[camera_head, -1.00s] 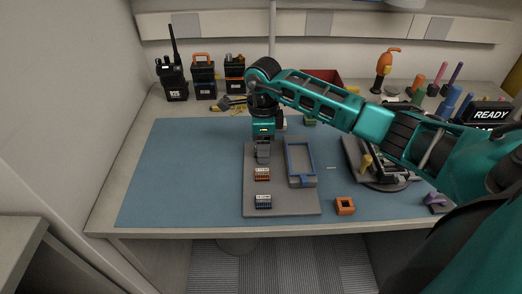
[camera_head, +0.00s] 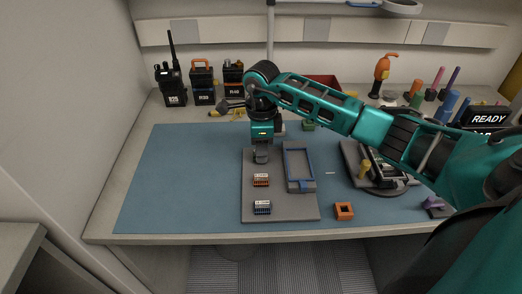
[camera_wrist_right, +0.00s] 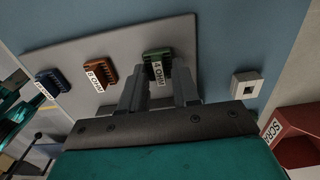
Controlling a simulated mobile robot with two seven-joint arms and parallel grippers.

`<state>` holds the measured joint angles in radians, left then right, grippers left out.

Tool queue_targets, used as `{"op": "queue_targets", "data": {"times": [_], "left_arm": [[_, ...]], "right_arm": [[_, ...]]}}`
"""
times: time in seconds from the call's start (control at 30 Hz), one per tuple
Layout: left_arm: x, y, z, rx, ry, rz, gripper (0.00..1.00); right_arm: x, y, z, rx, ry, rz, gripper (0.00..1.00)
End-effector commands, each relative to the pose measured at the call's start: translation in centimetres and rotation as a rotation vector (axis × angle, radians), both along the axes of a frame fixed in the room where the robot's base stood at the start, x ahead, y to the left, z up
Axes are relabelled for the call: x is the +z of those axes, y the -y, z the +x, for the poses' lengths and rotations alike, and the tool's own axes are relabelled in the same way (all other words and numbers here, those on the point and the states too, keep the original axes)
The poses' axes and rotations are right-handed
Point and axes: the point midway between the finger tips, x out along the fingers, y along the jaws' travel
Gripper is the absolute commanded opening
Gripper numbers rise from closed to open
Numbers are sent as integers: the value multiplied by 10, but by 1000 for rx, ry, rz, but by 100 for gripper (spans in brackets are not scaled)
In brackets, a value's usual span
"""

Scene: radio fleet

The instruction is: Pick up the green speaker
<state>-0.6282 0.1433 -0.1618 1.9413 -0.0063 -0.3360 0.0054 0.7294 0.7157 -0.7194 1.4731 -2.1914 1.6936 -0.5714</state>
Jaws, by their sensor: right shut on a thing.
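The green speaker (camera_wrist_right: 158,62), labelled 4 OHM, shows in the right wrist view over the far edge of the grey board (camera_wrist_right: 110,48). My right gripper (camera_wrist_right: 158,82) is shut on it, with a grey finger at each side. In the head view my right gripper (camera_head: 261,157) points down at the back left of the board (camera_head: 285,208) and hides the green speaker. I cannot tell whether the speaker touches the board. My left gripper is not in view.
An orange speaker (camera_head: 261,180) and a blue speaker (camera_head: 262,207) stand in line on the board, beside a blue-grey frame (camera_head: 299,168). An orange square part (camera_head: 344,211) lies right of the board. Radios (camera_head: 172,80) stand at the back left. The left mat (camera_head: 180,180) is clear.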

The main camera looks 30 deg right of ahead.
Motion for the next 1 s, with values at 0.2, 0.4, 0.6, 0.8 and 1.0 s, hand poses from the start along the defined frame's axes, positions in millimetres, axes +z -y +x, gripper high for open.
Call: {"op": "queue_targets", "data": {"times": [0.2, 0.4, 0.6, 0.8, 1.0], "left_arm": [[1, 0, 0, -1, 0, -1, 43], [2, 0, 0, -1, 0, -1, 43], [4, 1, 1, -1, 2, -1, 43], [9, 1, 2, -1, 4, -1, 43], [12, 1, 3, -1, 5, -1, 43]], "right_arm": [[32, 0, 1, 1, 4, -1, 2], [87, 1, 1, 1, 8, -2, 2], [144, 0, 1, 0, 6, -1, 2], [182, 0, 1, 0, 3, -2, 2], [194, 0, 0, -1, 0, -1, 2]]}}
